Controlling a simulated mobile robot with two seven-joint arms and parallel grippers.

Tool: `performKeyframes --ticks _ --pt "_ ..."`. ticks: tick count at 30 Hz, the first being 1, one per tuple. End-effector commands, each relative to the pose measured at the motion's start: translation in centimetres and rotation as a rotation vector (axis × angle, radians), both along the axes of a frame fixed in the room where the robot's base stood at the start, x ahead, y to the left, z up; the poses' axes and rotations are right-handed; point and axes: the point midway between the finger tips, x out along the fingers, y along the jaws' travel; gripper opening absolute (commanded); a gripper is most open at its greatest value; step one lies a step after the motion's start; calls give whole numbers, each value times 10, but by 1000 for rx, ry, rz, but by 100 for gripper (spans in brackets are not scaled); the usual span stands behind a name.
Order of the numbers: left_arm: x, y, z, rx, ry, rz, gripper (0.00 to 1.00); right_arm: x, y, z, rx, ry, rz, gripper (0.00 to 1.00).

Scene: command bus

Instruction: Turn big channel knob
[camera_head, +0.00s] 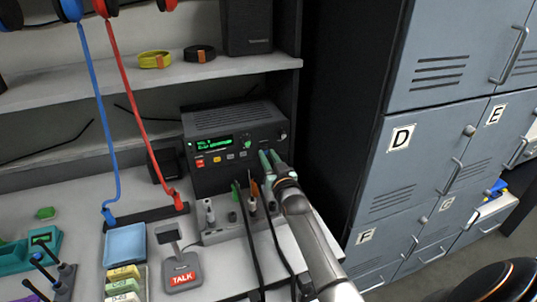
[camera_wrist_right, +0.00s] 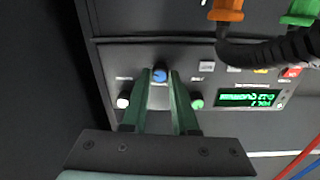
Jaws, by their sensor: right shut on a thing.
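The radio (camera_head: 213,180) is a black box with a green-lit display (camera_head: 218,145), standing on the desk against the back. My right gripper (camera_head: 267,155) reaches its front panel from the right. In the right wrist view, the fingers (camera_wrist_right: 160,84) are shut on a blue knob (camera_wrist_right: 160,75), one finger on each side. A white knob (camera_wrist_right: 123,101) and a green knob (camera_wrist_right: 197,103) sit apart on either side of it. The fingers hide part of the blue knob. I cannot read its label. My left gripper is out of view.
A dock with several plugs and black cables (camera_head: 220,232) stands below the radio. A TALK stand (camera_head: 180,275) and a blue pad (camera_head: 125,244) lie on the desk to the left. A shelf (camera_head: 120,83) overhangs it. Grey lockers (camera_head: 405,190) stand to the right.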

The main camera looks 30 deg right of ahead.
Motion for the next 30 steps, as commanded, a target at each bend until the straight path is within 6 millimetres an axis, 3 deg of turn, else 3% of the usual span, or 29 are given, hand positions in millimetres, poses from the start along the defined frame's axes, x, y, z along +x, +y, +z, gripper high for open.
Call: performKeyframes --ticks 9,24,25,30 --pt "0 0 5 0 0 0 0 0 0 0 99 -23 0 0" --pt "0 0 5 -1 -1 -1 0 0 0 0 114 -27 0 0" --pt "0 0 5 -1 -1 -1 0 0 0 0 114 -27 0 31" --pt "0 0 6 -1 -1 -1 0 0 0 0 113 -27 0 50"
